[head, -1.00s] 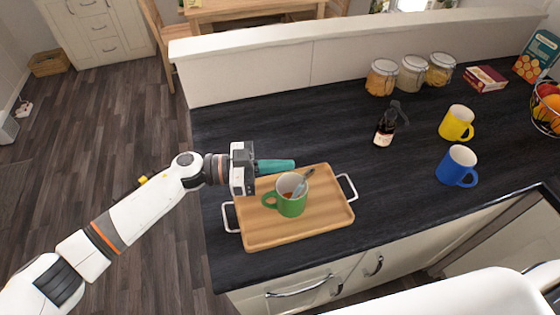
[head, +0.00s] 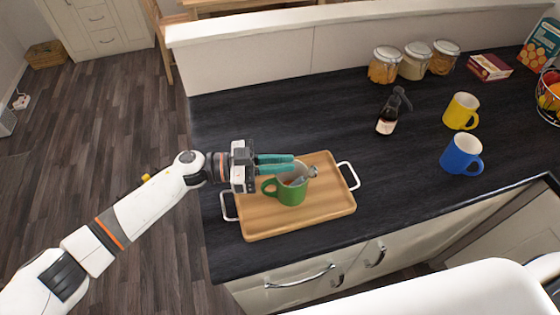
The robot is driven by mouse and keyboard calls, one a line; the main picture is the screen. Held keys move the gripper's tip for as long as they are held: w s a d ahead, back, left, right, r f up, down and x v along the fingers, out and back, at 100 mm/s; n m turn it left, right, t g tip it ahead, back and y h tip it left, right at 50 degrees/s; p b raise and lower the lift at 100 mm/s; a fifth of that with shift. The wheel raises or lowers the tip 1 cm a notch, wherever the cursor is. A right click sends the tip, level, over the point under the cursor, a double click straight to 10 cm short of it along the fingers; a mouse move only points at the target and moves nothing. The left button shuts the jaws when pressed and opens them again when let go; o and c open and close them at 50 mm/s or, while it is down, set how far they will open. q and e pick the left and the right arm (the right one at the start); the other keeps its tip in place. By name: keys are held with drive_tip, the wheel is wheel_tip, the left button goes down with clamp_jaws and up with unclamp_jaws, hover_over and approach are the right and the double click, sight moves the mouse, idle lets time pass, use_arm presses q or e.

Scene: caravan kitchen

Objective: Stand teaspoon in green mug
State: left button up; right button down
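The green mug (head: 290,192) stands upright on the wooden tray (head: 325,205), its handle pointing left. The grey teaspoon (head: 312,171) is in the mug, tilted, with its upper end sticking out over the right rim. Its lower end is hidden inside the mug. My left gripper (head: 292,164) is beside and behind the mug in the head view. Its two teal fingers point right and are apart, with nothing seen between them. Whether a finger touches the mug rim I cannot tell. My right gripper is not in view.
A yellow mug (head: 461,112), a blue mug (head: 460,155) and a dark bottle (head: 387,120) stand to the right on the black counter (head: 350,115). Lidded jars (head: 414,62) and a small box (head: 489,67) are at the back. A low white wall (head: 260,62) runs behind.

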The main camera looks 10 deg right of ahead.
use_arm(q)
drive_tip(key=shift+o, duration=0.5)
drive_tip(key=w+a+b, duration=0.2)
drive_tip(key=a+b, duration=0.1)
drive_tip(key=a, duration=0.9)
drive_tip(key=shift+d, duration=0.1)
